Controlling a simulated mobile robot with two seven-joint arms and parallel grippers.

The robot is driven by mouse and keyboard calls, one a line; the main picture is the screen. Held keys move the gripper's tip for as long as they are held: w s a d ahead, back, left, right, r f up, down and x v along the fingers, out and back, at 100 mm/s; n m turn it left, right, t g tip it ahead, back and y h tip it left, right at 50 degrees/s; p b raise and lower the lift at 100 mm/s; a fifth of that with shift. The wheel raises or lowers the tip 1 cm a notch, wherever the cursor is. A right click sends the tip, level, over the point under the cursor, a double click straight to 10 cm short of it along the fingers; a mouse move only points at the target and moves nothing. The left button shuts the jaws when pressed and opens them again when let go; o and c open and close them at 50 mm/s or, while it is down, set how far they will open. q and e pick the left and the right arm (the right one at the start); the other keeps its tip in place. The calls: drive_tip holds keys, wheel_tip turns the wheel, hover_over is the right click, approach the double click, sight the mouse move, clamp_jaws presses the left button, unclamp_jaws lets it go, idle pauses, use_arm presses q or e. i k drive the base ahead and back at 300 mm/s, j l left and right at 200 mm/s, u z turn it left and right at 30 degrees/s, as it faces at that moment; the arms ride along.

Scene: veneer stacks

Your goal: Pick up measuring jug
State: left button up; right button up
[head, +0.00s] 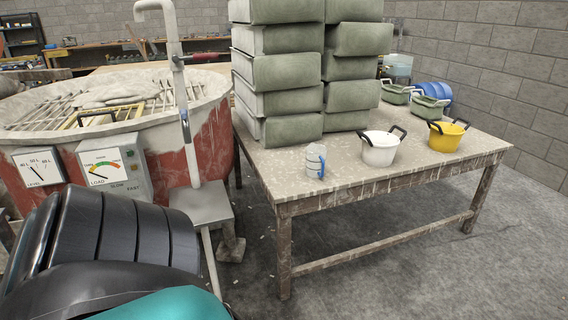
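The measuring jug (315,161) is a small white-grey cup with a blue handle on its right side. It stands upright on the near left part of the worn table (290,186), in front of the stacked green blocks. Neither of my grippers shows in the head view. A dark ribbed and teal part of my own body fills the lower left, well short of the table.
A white bucket (379,152) and a yellow bucket (446,137), both with black handles, stand right of the jug. Tall green stacks (292,129) rise behind it. A red vat (212,142) and a white pipe (186,125) stand left. Floor before the table is clear.

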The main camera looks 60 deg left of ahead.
sight(316, 154)
drive_tip(key=u, duration=2.05)
drive_tip(key=i+l+u, duration=0.15)
drive_tip(key=u, duration=0.2)
drive_tip(key=i+l+u, duration=0.1)
drive_tip(key=u, duration=0.25)
drive_tip(key=l+u, duration=0.35)
drive_tip(key=i+l+u, duration=0.2)
drive_tip(key=l, duration=0.25)
drive_tip(key=l+u, duration=0.2)
drive_tip(key=l, duration=0.2)
drive_tip(key=l+u, duration=0.1)
drive_tip(key=l, duration=0.35)
drive_tip(key=i+l+u, duration=0.1)
drive_tip(key=l, duration=0.4)
